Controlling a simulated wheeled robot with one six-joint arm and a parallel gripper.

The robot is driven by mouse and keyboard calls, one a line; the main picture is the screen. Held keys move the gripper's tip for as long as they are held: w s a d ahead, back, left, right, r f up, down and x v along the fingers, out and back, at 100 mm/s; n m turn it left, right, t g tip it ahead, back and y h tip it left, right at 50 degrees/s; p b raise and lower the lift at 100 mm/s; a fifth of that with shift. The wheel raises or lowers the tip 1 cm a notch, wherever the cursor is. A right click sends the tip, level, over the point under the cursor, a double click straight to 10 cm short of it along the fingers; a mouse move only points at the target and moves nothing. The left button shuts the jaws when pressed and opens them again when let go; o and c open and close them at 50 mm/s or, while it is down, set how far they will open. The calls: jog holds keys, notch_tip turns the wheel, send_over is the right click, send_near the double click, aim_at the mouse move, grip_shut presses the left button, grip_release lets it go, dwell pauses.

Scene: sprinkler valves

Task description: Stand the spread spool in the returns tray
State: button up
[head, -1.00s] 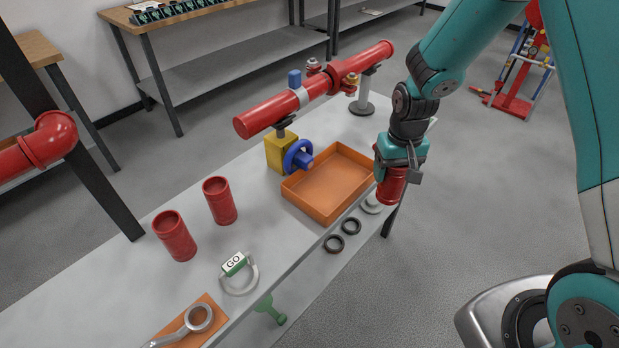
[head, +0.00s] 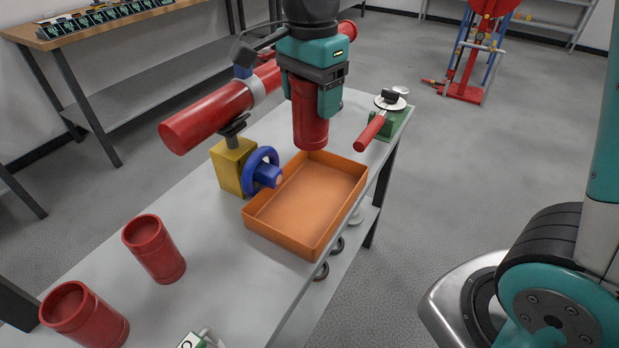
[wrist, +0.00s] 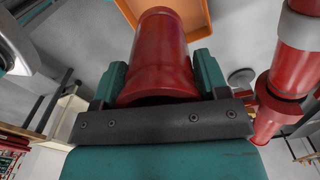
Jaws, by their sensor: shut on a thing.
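My gripper (head: 312,95) is shut on a red spool (head: 311,125), held upright with its lower end downward. In the wrist view the spool (wrist: 158,55) sits between the two teal fingers. The spool hangs above the far end of the orange tray (head: 305,205), which lies empty on the grey bench. The spool's lower end overlaps the tray's far rim in the head view; I cannot tell its height above it. Two more red spools, one (head: 154,249) nearer the tray and one (head: 84,316) at the lower left, stand on the bench.
A red pipe (head: 215,112) on a yellow block (head: 233,165) with a blue handwheel (head: 262,172) stands left of the tray. A green-based tool with a red handle (head: 369,132) is at the bench's far right. Black rings (head: 321,271) lie on the lower shelf.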

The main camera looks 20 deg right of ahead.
notch_tip(320, 180, down, 15)
jog(key=shift+f+b, duration=0.15)
jog(key=shift+b, duration=0.6)
jog(key=shift+f, duration=0.1)
jog(key=o, duration=1.3)
jog(key=shift+c, duration=0.2)
